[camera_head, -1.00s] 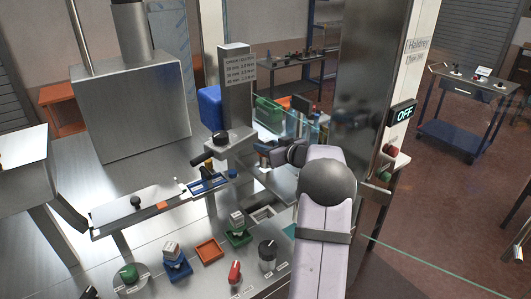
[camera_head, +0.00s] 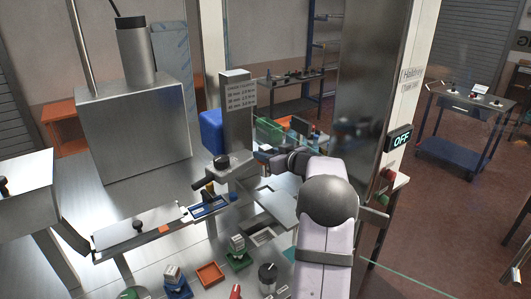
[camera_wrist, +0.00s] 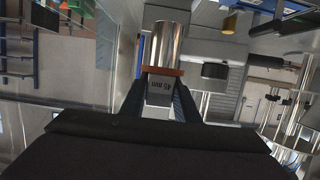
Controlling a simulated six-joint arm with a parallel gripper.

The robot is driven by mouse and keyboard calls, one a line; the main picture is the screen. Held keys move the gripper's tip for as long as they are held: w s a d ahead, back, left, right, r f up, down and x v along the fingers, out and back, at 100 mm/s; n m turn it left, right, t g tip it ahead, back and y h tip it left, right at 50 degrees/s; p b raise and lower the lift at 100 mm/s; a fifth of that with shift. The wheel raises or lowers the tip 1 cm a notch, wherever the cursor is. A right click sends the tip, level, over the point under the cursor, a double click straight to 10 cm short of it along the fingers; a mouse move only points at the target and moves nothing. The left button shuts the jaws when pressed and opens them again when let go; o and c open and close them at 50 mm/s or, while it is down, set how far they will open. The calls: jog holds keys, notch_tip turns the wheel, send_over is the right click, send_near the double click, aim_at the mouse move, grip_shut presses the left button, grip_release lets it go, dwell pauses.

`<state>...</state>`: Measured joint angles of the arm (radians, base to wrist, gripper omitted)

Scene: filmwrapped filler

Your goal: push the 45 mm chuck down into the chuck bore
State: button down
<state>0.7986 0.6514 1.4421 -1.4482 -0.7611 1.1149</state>
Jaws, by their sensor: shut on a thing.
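My gripper (camera_wrist: 163,84) shows in the wrist view with its two dark fingers on either side of a grey block labelled "45 mm". This block belongs to the 45 mm chuck (camera_wrist: 166,44), a shiny metal cylinder with an orange band at its base. The gripper is shut on it. In the head view my gripper (camera_head: 276,161) is beside the filler column (camera_head: 238,112), to its right, partly hidden by my arm. The chuck is not clear there. I cannot make out the chuck bore, nor whether the chuck touches it.
A metal head (camera_head: 230,166) juts from the column. A rail (camera_head: 137,225) with a blue tray (camera_head: 210,207) runs to the left. An orange tray (camera_head: 210,274) and a green holder (camera_head: 238,257) stand in front. An "OFF" display (camera_head: 401,141) is on the right post.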

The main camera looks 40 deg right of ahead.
aim_at(265, 168)
jog(key=shift+f+b, duration=1.75)
jog(key=shift+f, duration=1.05)
jog(key=shift+p, duration=1.1)
jog(key=shift+f+b, duration=1.4)
jog(key=shift+f, duration=1.25)
dwell(0.4)
jog(key=c, duration=1.3)
grip_release()
jog(key=shift+s+f, duration=0.1)
jog(key=shift+f, duration=0.05)
jog(key=shift+r+b+v, duration=0.2)
jog(key=shift+b+v, duration=1.4)
jog(key=shift+v, duration=2.15)
